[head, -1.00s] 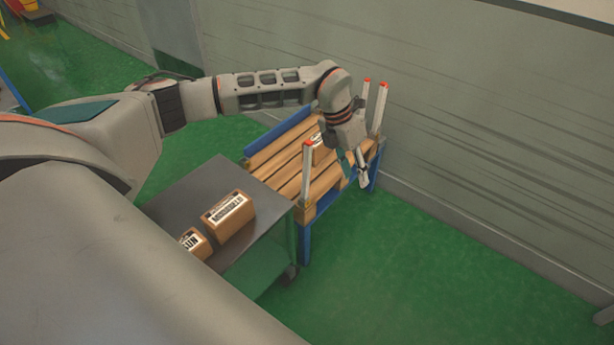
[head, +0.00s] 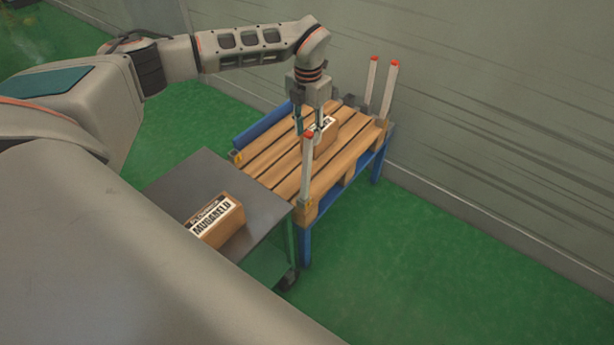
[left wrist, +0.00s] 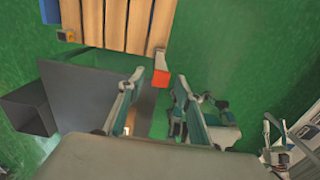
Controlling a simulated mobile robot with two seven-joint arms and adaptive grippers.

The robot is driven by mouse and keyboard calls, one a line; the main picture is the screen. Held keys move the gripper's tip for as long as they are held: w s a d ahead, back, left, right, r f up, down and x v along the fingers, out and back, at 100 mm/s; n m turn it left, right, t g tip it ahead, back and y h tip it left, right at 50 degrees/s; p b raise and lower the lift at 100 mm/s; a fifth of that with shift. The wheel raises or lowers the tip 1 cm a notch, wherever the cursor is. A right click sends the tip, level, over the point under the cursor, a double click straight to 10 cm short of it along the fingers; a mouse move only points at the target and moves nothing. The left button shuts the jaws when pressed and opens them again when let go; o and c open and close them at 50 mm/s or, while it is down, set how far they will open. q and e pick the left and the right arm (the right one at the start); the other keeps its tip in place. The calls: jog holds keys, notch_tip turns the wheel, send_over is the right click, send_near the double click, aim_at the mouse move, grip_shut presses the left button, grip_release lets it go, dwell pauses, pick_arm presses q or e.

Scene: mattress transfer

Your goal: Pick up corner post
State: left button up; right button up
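A white corner post with a red top (head: 307,172) stands upright at the pallet's near corner. Two more corner posts, one (head: 371,85) beside another (head: 388,92), stand at the far right of the pallet (head: 267,172). My left gripper (head: 309,130) is open and empty, pointing down behind the near post's top in the head view. In the left wrist view, the near post's red top (left wrist: 161,79) lies between and just past the tips of my open left gripper (left wrist: 158,88). Contact is not visible.
A cardboard box (head: 325,138) sits on the pallet, close to the left gripper. The pallet rests on a blue frame (head: 305,246). A grey cart (head: 190,178) with another box (head: 217,219) stands at left. The wall (head: 480,110) is behind; green floor at right is clear.

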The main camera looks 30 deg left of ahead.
aim_at(307, 157)
pick_arm(q)
notch_tip(307, 157, down, 3)
jog(key=shift+a+b, duration=0.1)
jog(key=shift+b, duration=0.2)
jog(key=f, duration=0.6)
jog(key=shift+s+f+b, duration=0.1)
jog(key=shift+s+b, duration=0.2)
jog(key=shift+s, duration=0.1)
jog(key=shift+w+f, duration=0.1)
jog(key=shift+f, duration=0.15)
grip_shut()
